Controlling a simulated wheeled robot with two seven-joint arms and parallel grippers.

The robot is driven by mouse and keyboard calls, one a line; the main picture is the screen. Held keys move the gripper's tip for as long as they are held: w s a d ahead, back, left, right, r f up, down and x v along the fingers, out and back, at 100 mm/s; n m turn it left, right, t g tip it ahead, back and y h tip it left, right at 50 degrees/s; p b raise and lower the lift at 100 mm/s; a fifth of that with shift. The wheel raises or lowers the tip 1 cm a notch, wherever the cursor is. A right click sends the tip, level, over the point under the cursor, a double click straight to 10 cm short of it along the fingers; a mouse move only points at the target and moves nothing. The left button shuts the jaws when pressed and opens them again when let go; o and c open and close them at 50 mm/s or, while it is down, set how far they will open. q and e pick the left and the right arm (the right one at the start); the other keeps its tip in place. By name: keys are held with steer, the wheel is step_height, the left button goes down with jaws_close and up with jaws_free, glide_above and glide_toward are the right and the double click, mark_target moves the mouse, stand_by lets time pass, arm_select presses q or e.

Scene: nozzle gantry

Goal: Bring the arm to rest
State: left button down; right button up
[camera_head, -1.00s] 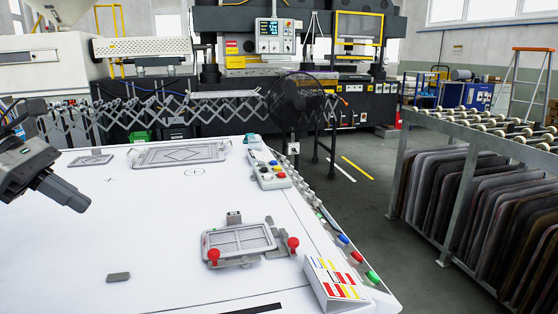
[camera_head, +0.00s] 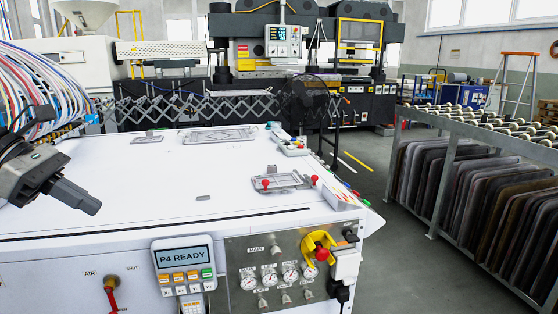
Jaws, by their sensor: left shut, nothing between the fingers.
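My left gripper (camera_head: 75,196) comes in from the left edge in the head view. It is dark grey, points down to the right, and is shut and empty. It hangs over the left side of the white table (camera_head: 130,190), apart from the objects on it. My right gripper is not in view. A grey framed plate with red knobs (camera_head: 281,182) lies on the table's right part. A larger grey frame (camera_head: 219,136) and a small plate (camera_head: 147,139) lie at the far edge.
A panel with gauges (camera_head: 276,276) and a "P4 READY" keypad (camera_head: 184,268) are on the table's front. Coloured cables (camera_head: 45,85) hang at the left. A roller rack (camera_head: 490,140) stands right, with an aisle of free floor between. A black fan (camera_head: 308,95) stands behind.

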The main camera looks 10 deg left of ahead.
arm_select(q)
steer(key=w+d+f+n+t+h+p, duration=0.1)
steer(key=w+d+f+n+t+h, duration=0.1)
steer(key=d+f+n+t, duration=0.5)
steer(key=w+d+f+n+t+h+p, duration=0.1)
steer(key=w+d+f+n+t+h, duration=0.15)
steer(key=d+f+n, duration=0.8)
steer(key=s+d+f+n+g+y, duration=0.1)
steer(key=s+d+f+n+y, duration=0.3)
steer(key=n, duration=1)
steer(key=s+d+f+n+g+y+p, duration=0.1)
steer(key=s+d+f+n+g+y, duration=0.1)
steer(key=s+d+f+n+y, duration=0.3)
steer(key=s+f+n, duration=0.4)
steer(key=f+n, duration=0.2)
steer(key=n, duration=0.3)
steer(key=shift+s+f+n+y+p, duration=0.2)
steer(key=shift+s+n+y+p, duration=0.05)
steer(key=shift+n+y+p, duration=0.1)
